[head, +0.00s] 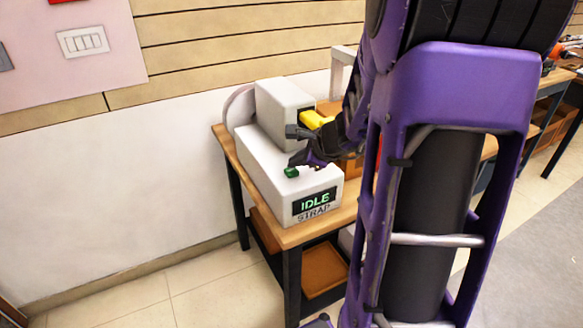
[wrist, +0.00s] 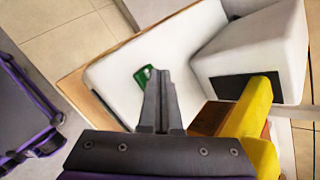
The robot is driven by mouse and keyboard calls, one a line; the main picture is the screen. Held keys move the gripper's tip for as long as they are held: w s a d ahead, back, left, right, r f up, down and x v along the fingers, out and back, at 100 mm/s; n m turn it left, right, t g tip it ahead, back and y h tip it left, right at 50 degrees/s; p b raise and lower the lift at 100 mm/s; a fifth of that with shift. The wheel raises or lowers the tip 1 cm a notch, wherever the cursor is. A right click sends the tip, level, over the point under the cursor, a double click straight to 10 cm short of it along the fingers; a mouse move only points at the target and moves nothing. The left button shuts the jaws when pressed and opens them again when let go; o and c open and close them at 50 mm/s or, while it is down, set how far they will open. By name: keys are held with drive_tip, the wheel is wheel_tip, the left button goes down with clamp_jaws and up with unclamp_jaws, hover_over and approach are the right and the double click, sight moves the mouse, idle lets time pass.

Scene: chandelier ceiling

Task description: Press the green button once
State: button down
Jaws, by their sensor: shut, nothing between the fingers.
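The green button (head: 291,172) sits on the top face of a white machine (head: 265,184) on a wooden table. The machine's front has a dark display reading "IDLE" (head: 315,202) with "STRAP" below it. My gripper (head: 296,160) is shut and empty, its tips close to the green button in the head view. In the wrist view the shut fingers (wrist: 161,82) point toward the green button (wrist: 144,76), which shows just beyond and left of the tips, partly hidden by them. I cannot tell whether the tips touch it.
A taller white housing (head: 279,102) rises at the back of the machine, with a yellow part (head: 316,119) beside my gripper; the yellow part is close on the right in the wrist view (wrist: 250,110). The table edge (head: 232,165) lies left. A wall stands behind.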

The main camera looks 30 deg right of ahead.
sight(295, 171)
drive_tip(key=shift+r, duration=0.4)
drive_tip(key=shift+r, duration=0.1)
drive_tip(key=shift+r+p, duration=2.2)
drive_tip(key=shift+r, duration=0.2)
drive_tip(key=shift+r, duration=0.1)
